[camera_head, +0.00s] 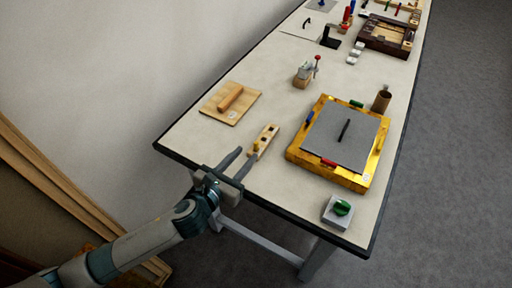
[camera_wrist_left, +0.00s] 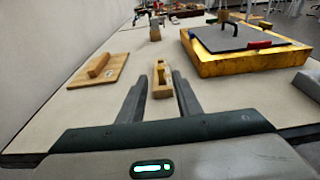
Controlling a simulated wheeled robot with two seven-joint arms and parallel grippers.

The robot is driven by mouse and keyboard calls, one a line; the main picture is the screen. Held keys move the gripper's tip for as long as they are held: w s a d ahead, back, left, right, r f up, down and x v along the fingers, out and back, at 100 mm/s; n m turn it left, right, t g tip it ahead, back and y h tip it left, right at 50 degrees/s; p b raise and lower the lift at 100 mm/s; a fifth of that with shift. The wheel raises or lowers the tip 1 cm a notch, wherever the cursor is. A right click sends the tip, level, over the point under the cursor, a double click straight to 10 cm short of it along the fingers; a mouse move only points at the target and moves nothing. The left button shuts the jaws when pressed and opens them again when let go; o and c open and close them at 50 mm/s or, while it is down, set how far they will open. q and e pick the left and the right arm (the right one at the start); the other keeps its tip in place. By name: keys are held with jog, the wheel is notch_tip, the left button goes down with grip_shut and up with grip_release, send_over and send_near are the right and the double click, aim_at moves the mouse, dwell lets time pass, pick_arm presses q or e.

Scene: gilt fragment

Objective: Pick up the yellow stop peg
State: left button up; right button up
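A small yellow peg (camera_head: 256,146) stands at the near end of a narrow light wooden block (camera_head: 267,136) with dark holes. In the left wrist view the yellow peg (camera_wrist_left: 161,74) and the block (camera_wrist_left: 163,91) show straight ahead, between the finger lines. My left gripper (camera_head: 247,155) is open and empty, its two dark fingers spread and pointing at the block's near end. I cannot tell exactly how far the fingertips are from the peg. Another yellow piece (camera_head: 379,145) is on the right side of the gilt frame. My right gripper is not in view.
A gilt frame (camera_head: 294,155) with a grey panel (camera_head: 346,143) lies right of the block. A wooden board with a handle (camera_head: 218,107) lies to the left. A grey block with a green piece (camera_head: 342,208) sits near the front edge. Bare tabletop surrounds the wooden block.

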aim_at(255, 147)
pick_arm(q)
jog(key=shift+w, duration=0.1)
jog(key=shift+w+d+f+p, duration=0.3)
jog(key=shift+w+d+p, duration=0.05)
jog(key=shift+w, duration=0.1)
jog(key=shift+f+p+x, duration=0.15)
jog(key=shift+p+x, duration=0.1)
jog(key=shift+x, duration=0.7)
jog(key=shift+f+p+x, duration=0.15)
jog(key=shift+p+x, duration=0.05)
jog(key=shift+x, duration=0.75)
jog(key=shift+a, duration=0.1)
grip_shut()
